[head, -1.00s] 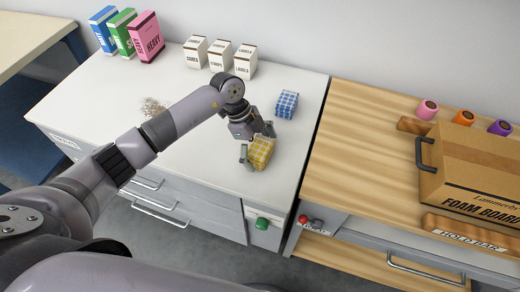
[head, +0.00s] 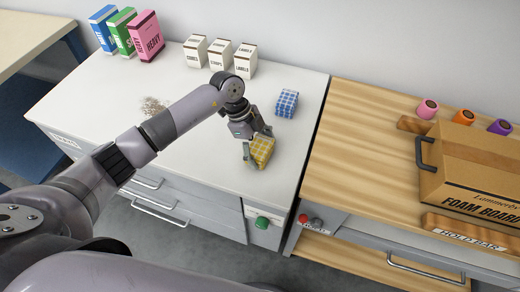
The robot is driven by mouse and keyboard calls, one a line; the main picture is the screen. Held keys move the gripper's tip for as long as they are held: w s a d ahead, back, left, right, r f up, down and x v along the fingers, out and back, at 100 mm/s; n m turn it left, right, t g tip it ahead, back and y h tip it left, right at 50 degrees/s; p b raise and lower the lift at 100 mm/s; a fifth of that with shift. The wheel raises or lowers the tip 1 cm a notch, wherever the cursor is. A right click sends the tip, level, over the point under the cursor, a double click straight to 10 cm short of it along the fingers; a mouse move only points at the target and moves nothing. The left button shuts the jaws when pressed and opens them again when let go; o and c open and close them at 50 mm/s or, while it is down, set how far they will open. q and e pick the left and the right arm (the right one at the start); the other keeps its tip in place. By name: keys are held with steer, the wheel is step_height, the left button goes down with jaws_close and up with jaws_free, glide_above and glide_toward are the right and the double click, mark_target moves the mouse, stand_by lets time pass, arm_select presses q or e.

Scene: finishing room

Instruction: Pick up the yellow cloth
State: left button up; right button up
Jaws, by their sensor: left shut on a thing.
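The yellow checked cloth (head: 261,151), a small folded block, is on the white worktop near its front right part. My left gripper (head: 257,143) is shut on it, with one finger on its left side and the other at its upper right. I cannot tell whether the cloth touches the worktop. My right gripper is not in view.
A blue checked cloth (head: 287,104) lies behind the yellow one. White boxes (head: 220,55) and coloured boxes (head: 145,38) stand at the back of the worktop (head: 100,100). A wooden bench with a cardboard box (head: 475,170) is at the right.

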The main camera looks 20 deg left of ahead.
mark_target(260, 145)
arm_select(q)
step_height(260, 145, up, 20)
steer(key=b, duration=0.2)
stand_by(0.4)
